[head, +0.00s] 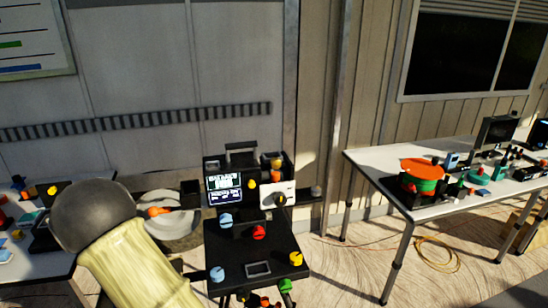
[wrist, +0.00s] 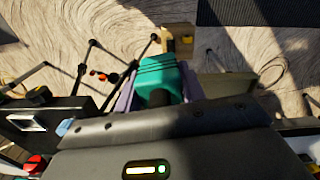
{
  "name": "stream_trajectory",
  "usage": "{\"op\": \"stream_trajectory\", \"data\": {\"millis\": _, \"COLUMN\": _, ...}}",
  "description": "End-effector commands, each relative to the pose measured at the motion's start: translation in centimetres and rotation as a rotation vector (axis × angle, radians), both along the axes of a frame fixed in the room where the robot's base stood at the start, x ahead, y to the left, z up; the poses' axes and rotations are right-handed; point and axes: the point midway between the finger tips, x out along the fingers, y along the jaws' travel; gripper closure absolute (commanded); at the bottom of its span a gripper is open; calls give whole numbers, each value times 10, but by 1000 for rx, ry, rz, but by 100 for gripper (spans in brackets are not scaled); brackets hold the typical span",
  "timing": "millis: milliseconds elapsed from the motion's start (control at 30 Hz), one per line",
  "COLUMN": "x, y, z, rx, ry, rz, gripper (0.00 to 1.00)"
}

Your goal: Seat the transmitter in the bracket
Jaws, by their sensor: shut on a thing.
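In the wrist view a teal block with dark lines across it (wrist: 158,80), apparently the transmitter, sits between the pale purple fingers of my gripper (wrist: 157,92). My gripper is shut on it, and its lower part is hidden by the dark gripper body. I cannot make out the gripper or the block in the head view. The bracket is not clearly identifiable. A black open-topped holder (head: 190,193) projects from the left side of the cart. A small rectangular frame (head: 258,268) lies on the cart's black shelf (head: 278,243).
The cart carries a lit screen (head: 224,188) and several coloured knobs. A white table (head: 370,170) with an orange and green pot (head: 424,174) stands at right. Another table (head: 50,262) is at left. In the wrist view, thin black rods with knobs (wrist: 93,43) stand left of the block.

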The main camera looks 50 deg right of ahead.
Motion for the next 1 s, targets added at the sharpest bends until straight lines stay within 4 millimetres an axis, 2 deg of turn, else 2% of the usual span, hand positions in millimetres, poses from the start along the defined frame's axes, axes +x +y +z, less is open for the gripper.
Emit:
{"op": "stream_trajectory", "data": {"millis": 367, "x": 2, "y": -3, "z": -57, "rx": -2, "ry": 7, "rz": 211, "gripper": 87}}
{"op": "stream_trajectory", "data": {"millis": 600, "x": -2, "y": 0, "z": -105, "rx": 9, "ry": 8, "rz": 397, "gripper": 87}}
{"op": "stream_trajectory", "data": {"millis": 700, "x": -4, "y": 2, "z": -119, "rx": 13, "ry": 5, "rz": 454, "gripper": 87}}
{"op": "stream_trajectory", "data": {"millis": 1000, "x": -4, "y": 3, "z": -122, "rx": 14, "ry": 0, "rz": 474, "gripper": 87}}
